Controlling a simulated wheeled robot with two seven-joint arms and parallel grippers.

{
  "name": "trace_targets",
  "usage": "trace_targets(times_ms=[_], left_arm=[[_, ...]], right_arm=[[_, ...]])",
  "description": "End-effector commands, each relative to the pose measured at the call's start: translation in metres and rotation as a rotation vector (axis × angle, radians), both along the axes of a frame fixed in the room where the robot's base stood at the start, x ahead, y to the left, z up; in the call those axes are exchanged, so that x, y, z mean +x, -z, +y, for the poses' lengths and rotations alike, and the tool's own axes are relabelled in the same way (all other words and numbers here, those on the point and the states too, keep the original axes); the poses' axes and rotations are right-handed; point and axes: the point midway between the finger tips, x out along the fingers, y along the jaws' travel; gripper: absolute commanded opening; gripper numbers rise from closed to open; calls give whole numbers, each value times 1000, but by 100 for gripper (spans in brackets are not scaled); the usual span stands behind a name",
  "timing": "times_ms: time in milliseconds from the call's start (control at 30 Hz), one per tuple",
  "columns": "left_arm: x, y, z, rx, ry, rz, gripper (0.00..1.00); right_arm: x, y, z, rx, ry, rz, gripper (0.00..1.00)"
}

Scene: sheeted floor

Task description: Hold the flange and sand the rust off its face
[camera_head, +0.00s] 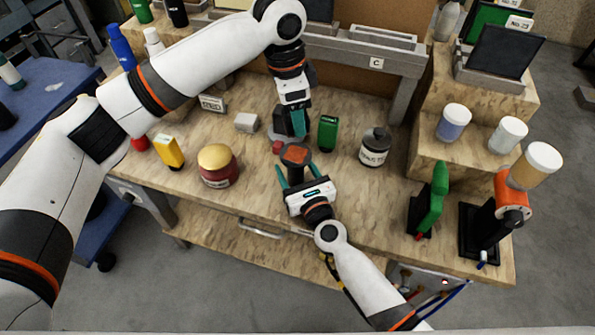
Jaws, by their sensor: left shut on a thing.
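The flange (296,155) stands near the middle of the bench, with a dark round rim and an orange-brown rusty patch on its upward face. My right gripper (297,172) comes from the front, its teal fingers spread on either side of the flange's dark stem, with gaps seeming to show. My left gripper (292,124) points down just behind the flange, shut on a dark grey tool (279,125) that its fingers partly hide. The tool's underside is hidden. A small red piece (278,147) shows just below the tool; I cannot tell whether it belongs to it.
A red jar with a tan lid (218,168) and a yellow container (168,152) stand left. Stepped shelves (470,165) with jars and an orange device (509,205) fill the right.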

Motion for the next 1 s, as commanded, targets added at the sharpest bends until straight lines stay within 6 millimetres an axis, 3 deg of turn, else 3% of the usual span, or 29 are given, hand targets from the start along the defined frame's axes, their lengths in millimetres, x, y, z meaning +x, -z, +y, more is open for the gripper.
trace_targets(times_ms=[67, 433, 667, 1000], left_arm=[[0, 0, 0, 0, 0, 0, 36], [0, 0, 0, 0, 0, 0, 36], [0, 1, 0, 5, -114, -1, 36], [0, 7, 0, 6, -633, -3, 36]], right_arm=[[0, 0, 0, 0, 0, 0, 61], [0, 0, 0, 0, 0, 0, 1], [0, 0, 0, 0, 0, 0, 1], [0, 0, 0, 0, 0, 0, 1]])
